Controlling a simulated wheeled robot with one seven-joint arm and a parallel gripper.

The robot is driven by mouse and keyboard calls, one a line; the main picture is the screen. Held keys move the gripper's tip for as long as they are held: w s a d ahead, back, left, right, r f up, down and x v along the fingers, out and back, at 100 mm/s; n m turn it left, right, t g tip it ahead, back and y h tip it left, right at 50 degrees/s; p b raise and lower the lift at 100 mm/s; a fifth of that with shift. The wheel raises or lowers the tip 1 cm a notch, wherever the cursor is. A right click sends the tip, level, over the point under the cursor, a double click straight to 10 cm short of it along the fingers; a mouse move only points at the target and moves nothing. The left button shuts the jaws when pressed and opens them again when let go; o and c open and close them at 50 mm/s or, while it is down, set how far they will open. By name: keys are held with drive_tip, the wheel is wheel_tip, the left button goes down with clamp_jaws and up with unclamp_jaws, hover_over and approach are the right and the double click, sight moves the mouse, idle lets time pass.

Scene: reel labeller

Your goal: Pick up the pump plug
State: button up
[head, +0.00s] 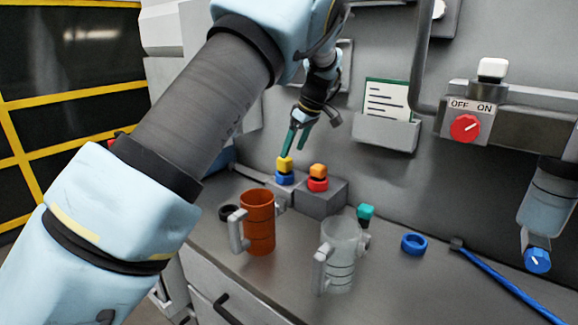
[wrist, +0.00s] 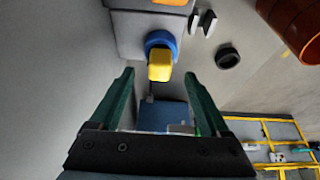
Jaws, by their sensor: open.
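On a grey block (head: 326,199) on the counter sit a yellow plug (head: 285,164) with a blue collar (head: 285,179) and an orange plug (head: 318,170) with a red collar (head: 317,184). A teal plug (head: 365,212) stands behind the clear jug. No label shows which is the pump plug. My gripper (head: 295,150), with green fingers, is open and empty just above the yellow plug. In the wrist view, the yellow plug (wrist: 159,69) and its blue collar (wrist: 162,43) lie just beyond the gap between my fingertips (wrist: 159,76).
An orange jug (head: 259,222) and a clear jug (head: 340,255) stand in front of the block. A black ring (head: 229,212), a blue ring (head: 414,243) and a blue rod (head: 505,283) lie on the counter. A wall box has a red OFF/ON knob (head: 465,128).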

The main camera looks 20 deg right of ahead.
sight(285, 169)
drive_tip(key=shift+w+a+r+p+x, duration=0.15)
drive_tip(key=shift+p+x, duration=0.3)
drive_tip(key=shift+x, duration=0.55)
drive_tip(key=shift+w+a+p+x, duration=0.15)
drive_tip(key=shift+p+x, duration=0.35)
drive_tip(key=shift+x, duration=0.55)
drive_tip(key=shift+w+r+p+x, duration=0.15)
drive_tip(key=shift+p+x, duration=0.3)
drive_tip(key=shift+x, duration=0.55)
drive_tip(key=shift+f, duration=0.1)
drive_tip(key=shift+c, duration=0.2)
clamp_jaws()
